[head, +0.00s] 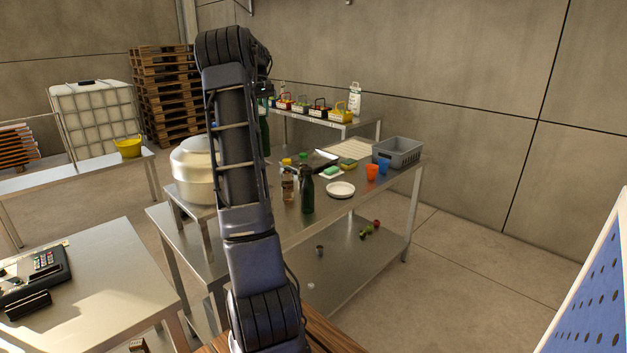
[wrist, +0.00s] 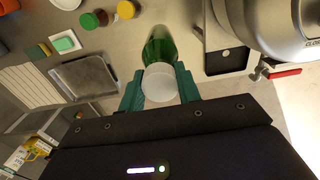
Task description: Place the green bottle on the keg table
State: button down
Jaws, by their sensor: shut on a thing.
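My gripper (wrist: 159,76) is shut on a green bottle (wrist: 159,46), its pale round end towards the wrist camera. In the head view the held green bottle (head: 264,136) shows just right of my arm, which hides the gripper's fingers. The silver keg (head: 192,168) stands on a low stand at the left end of a long steel table (head: 335,212). The keg (wrist: 275,25) is at the upper right in the wrist view. Whether the held bottle touches the tabletop cannot be told.
Another dark green bottle (head: 307,192) and a brown bottle (head: 288,184) stand on the table. A white plate (head: 340,190), orange cup (head: 372,172), blue cup (head: 384,167) and grey crate (head: 397,152) are further right. A metal tray (wrist: 84,84) lies left of the held bottle.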

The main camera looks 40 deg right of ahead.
notch_tip(320, 180, down, 22)
dwell(0.7)
jog(key=c, duration=1)
grip_release()
notch_tip(320, 180, up, 12)
jog(key=shift+r, duration=0.15)
